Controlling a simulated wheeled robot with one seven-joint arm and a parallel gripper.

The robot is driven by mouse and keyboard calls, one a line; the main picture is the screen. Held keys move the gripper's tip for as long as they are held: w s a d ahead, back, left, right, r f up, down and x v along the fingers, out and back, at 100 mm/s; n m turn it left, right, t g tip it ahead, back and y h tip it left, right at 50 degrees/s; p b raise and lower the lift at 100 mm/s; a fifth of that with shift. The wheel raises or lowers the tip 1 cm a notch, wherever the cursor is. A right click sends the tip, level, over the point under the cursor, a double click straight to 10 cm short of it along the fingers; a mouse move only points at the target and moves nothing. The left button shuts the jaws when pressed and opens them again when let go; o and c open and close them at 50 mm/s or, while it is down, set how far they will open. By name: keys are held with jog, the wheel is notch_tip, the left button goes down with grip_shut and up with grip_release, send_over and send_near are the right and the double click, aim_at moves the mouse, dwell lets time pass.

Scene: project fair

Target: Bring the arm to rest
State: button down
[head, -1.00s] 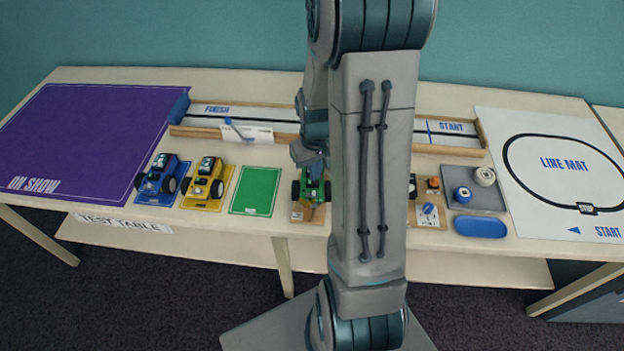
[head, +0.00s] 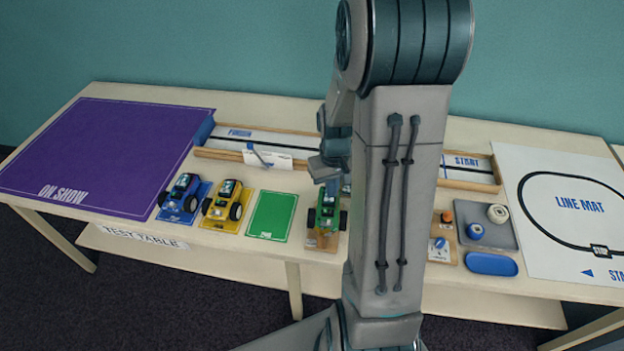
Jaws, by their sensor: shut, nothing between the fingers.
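My arm rises through the right half of the head view and bends over at the top, covering part of the table behind it. My gripper (head: 328,176) points down just above and behind the green car (head: 323,212), and it looks shut with nothing held. I cannot tell from this view whether it touches the car. The green car stands on a brown board (head: 322,242) at the table's middle.
The test table (head: 130,93) also bears a purple mat (head: 110,150), a blue car (head: 180,197), a yellow car (head: 222,204), a green card (head: 272,215), a walled track (head: 225,155), a grey tray (head: 507,238), a blue dish (head: 492,264) and the line mat (head: 575,235).

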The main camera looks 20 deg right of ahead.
jog(key=s+a+r+t, duration=0.1)
jog(key=s+a+r, duration=0.5)
jog(key=r, duration=0.2)
jog(key=s+a+r+t, duration=0.2)
jog(key=s+a+r, duration=0.4)
jog(key=s+r, duration=0.1)
jog(key=shift+r+n, duration=0.4)
jog(key=shift+r, duration=0.5)
jog(key=shift+w, duration=0.1)
